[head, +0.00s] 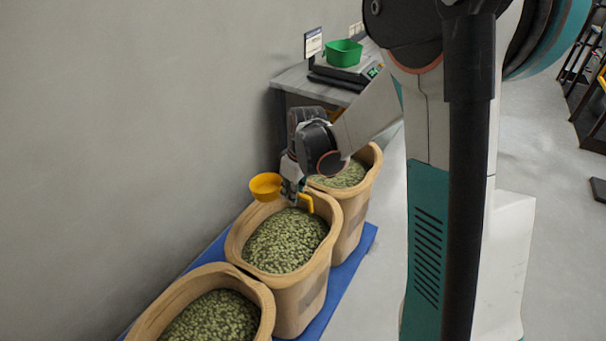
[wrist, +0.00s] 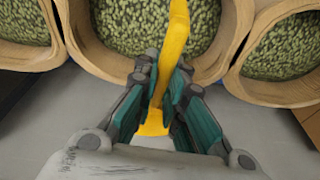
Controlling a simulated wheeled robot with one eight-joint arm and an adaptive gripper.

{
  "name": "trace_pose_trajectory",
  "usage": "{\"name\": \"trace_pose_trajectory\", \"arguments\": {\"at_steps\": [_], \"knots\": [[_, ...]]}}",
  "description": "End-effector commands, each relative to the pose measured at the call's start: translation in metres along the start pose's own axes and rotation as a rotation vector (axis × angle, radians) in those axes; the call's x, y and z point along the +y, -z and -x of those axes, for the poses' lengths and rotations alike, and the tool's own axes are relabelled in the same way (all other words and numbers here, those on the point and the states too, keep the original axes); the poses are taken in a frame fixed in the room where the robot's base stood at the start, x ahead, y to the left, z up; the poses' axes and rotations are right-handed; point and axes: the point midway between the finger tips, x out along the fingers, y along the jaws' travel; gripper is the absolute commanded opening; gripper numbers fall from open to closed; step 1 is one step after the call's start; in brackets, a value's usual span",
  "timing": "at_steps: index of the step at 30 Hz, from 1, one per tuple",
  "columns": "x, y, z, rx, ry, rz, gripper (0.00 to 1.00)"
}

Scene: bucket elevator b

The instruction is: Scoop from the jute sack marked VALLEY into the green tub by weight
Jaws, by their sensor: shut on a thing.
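My gripper (head: 292,190) is shut on the handle of a yellow scoop (head: 265,185), above the back rim of the middle sack. In the wrist view the gripper (wrist: 160,100) holds the yellow handle (wrist: 177,45) between its fingers. The scoop's bowl shows left of the gripper in the head view; I cannot see into it well. Three jute sacks of green pellets stand in a row: a near one (head: 165,305), a middle one (head: 300,297) and a far one (head: 367,185). No VALLEY mark is readable. The green tub (head: 344,53) sits on a scale (head: 345,72).
The scale stands on a grey bench (head: 292,80) at the back, with a small sign (head: 313,43) beside it. The sacks stand on a blue mat (head: 355,262) along the grey wall. Open floor lies right of the mat. Dark shelving (head: 590,90) stands at the far right.

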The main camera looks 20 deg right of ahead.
Motion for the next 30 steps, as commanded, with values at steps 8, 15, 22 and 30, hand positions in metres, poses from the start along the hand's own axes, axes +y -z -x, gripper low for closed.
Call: {"name": "trace_pose_trajectory", "arguments": {"at_steps": [8, 15, 22, 30], "knots": [[0.035, 0.012, -0.01, -0.132, 0.074, 0.585, 0.0], [0.063, 0.017, -0.024, -0.228, 0.071, 1.115, 0.0], [0.084, 0.017, -0.037, -0.275, 0.031, 1.498, 0.0], [0.091, 0.016, -0.045, -0.285, 0.008, 1.648, 0.0]]}}
